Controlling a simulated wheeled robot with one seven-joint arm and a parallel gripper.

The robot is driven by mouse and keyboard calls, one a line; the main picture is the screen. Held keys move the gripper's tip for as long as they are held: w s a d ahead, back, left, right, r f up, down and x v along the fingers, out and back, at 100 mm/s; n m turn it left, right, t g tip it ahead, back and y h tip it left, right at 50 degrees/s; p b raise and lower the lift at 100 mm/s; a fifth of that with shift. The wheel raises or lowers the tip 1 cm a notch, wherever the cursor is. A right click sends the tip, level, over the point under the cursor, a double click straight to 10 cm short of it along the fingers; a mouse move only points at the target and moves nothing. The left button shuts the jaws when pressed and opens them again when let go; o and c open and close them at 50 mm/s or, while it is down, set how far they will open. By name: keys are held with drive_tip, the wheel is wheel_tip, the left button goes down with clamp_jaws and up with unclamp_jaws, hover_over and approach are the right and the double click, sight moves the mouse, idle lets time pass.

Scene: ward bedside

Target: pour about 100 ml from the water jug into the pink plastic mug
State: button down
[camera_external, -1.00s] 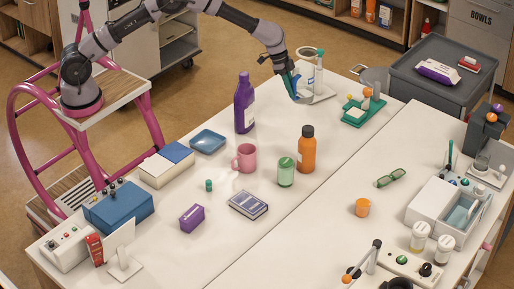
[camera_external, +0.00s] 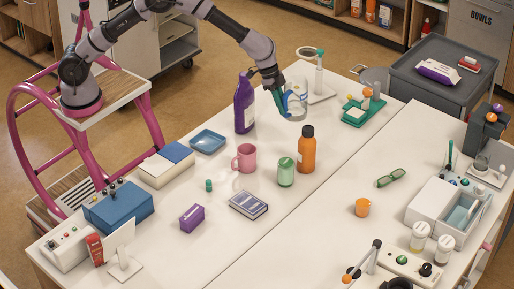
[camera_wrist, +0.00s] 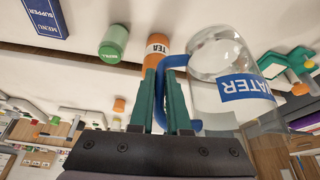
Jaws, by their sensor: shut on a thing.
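The water jug (camera_wrist: 220,60) is clear, with a blue handle and a blue label reading WATER. My gripper (camera_wrist: 167,75) is shut on its blue handle. In the external view my gripper (camera_external: 279,92) holds the jug (camera_external: 297,100) above the table, behind the orange bottle. The jug looks close to upright there; its water level is hard to make out. The pink plastic mug (camera_external: 245,158) stands upright on the table, left of and nearer the camera than the jug. Its inside cannot be made out, and the wrist view does not show it.
A purple bottle (camera_external: 244,103) stands left of the jug. An orange TEA bottle (camera_external: 306,150) and a green lidded cup (camera_external: 286,172) stand right of the mug. A blue dish (camera_external: 208,141) lies left of it. A boxed booklet (camera_external: 248,205) lies in front.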

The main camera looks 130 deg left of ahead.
drive_tip(key=s+d, duration=0.3)
drive_tip(key=d, duration=3.2)
wheel_tip(320, 180, down, 8)
drive_tip(key=shift+d, duration=0.2)
drive_tip(key=shift+a+n, duration=0.1)
drive_tip(key=shift+n, duration=0.2)
